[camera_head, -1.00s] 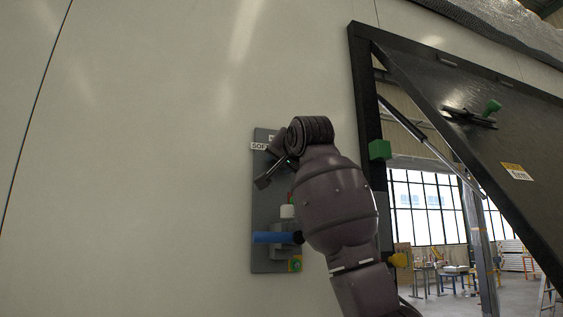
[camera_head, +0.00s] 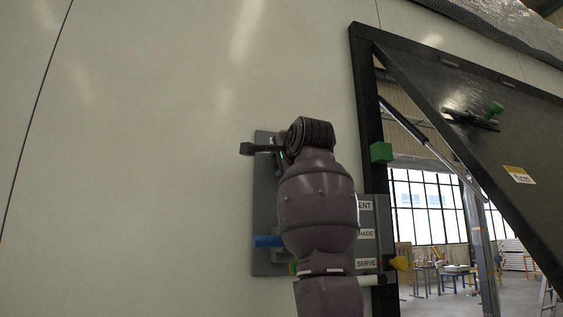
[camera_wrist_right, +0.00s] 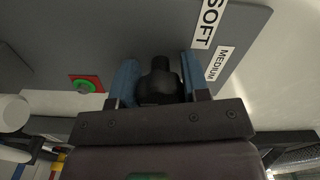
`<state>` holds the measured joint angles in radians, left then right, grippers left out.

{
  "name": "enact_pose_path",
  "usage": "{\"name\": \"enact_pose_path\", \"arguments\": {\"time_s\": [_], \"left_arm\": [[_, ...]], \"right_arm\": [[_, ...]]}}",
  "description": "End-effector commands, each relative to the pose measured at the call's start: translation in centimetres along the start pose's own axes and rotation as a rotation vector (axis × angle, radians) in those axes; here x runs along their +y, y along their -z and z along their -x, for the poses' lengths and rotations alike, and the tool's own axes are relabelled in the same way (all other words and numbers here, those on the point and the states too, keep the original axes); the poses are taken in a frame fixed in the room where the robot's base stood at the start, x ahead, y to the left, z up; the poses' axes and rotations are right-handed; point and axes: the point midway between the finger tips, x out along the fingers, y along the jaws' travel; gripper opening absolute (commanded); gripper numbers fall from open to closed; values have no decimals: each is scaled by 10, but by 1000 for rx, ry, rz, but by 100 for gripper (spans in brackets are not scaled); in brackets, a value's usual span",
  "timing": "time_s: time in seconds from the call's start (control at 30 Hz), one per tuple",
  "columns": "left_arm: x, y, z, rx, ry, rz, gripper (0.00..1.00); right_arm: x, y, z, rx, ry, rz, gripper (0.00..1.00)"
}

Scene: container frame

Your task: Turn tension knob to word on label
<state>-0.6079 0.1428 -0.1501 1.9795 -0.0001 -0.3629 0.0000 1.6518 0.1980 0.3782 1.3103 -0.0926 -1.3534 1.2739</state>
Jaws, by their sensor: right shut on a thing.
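The tension knob (camera_wrist_right: 160,88) is black and sits between the blue fingers of my right gripper (camera_wrist_right: 158,60) in the right wrist view. The gripper is shut on it. The knob's narrow end points to the top of that view. The white labels SOFT (camera_wrist_right: 210,20) and MEDIUM (camera_wrist_right: 219,63) lie to the right of the knob on the grey panel (camera_wrist_right: 60,35). In the head view my right arm covers most of this panel (camera_head: 264,205), and the knob and both labels are hidden. My left gripper is in neither view.
A blue handle (camera_head: 268,241) sticks out low on the panel. A label plate (camera_head: 366,222) stands right of my arm. A green block (camera_head: 381,152) sits on the black frame. A green button with a red surround (camera_wrist_right: 86,85) is left of the gripper.

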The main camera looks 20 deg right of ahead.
Motion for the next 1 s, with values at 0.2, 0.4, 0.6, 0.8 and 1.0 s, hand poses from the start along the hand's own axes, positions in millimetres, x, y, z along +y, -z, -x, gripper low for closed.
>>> {"name": "enact_pose_path", "arguments": {"time_s": [0.2, 0.4, 0.6, 0.8, 1.0], "left_arm": [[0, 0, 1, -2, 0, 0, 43], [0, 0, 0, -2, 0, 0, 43], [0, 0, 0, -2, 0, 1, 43], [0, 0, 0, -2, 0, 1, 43], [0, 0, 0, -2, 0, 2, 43]], "right_arm": [[0, 1, 0, 2, 0, -44, 19], [0, 1, 0, 2, 0, -52, 19], [0, 1, 0, 2, 0, -51, 19], [0, 1, 0, 1, 0, -50, 67], [0, 0, 0, 1, 0, -50, 68]]}}
